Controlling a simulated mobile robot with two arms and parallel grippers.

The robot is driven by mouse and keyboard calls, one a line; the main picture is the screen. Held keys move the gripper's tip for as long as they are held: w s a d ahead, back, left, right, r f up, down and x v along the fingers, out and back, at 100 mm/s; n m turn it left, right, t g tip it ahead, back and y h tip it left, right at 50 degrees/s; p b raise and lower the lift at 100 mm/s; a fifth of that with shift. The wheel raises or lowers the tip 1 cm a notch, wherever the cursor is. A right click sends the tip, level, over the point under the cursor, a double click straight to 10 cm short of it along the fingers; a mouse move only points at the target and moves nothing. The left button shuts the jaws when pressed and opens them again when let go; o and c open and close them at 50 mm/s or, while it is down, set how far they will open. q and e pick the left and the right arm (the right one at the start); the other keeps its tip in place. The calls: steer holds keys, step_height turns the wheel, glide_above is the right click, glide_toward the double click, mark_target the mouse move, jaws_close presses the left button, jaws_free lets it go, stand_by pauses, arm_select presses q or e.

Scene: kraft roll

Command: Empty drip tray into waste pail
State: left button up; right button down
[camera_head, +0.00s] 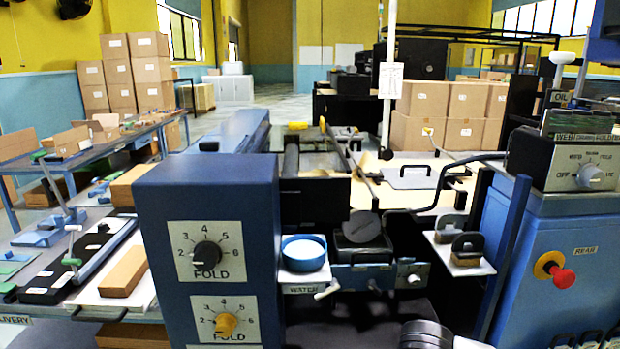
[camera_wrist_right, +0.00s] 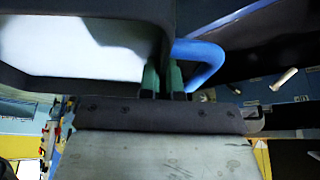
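In the right wrist view, my right gripper (camera_wrist_right: 164,80) shows two green fingertips close together with a narrow dark strip between them. I cannot tell whether they are shut on it. The fingertips are at the edge of a dark frame (camera_wrist_right: 70,82) with a pale surface inside. A blue loop (camera_wrist_right: 212,58), like a handle, curves right beside the right fingertip. I cannot tell whether these belong to the drip tray. Neither the drip tray nor the waste pail can be made out for sure in the head view. My left gripper is not in view.
A blue press housing (camera_head: 207,200) with fold dials stands at centre left. A blue bowl (camera_head: 304,262) sits on the water shelf. A blue cabinet (camera_head: 560,240) with a red button (camera_head: 563,278) stands right. Worktables (camera_head: 90,165) line the left; boxes (camera_head: 423,132) stand behind.

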steer(key=n, duration=0.2)
steer(key=r+n+y, duration=0.1)
steer(key=shift+w+d+r+n+t, duration=0.1)
steer(key=shift+w+n+t, duration=0.1)
steer(key=shift+n+t, duration=0.2)
steer(key=n, duration=0.1)
steer(key=n+y, duration=0.1)
steer(key=n, duration=0.1)
steer(key=r+n+y, duration=0.1)
steer(key=n, duration=0.1)
steer(key=shift+w+r, duration=0.1)
steer(key=shift+w, duration=0.15)
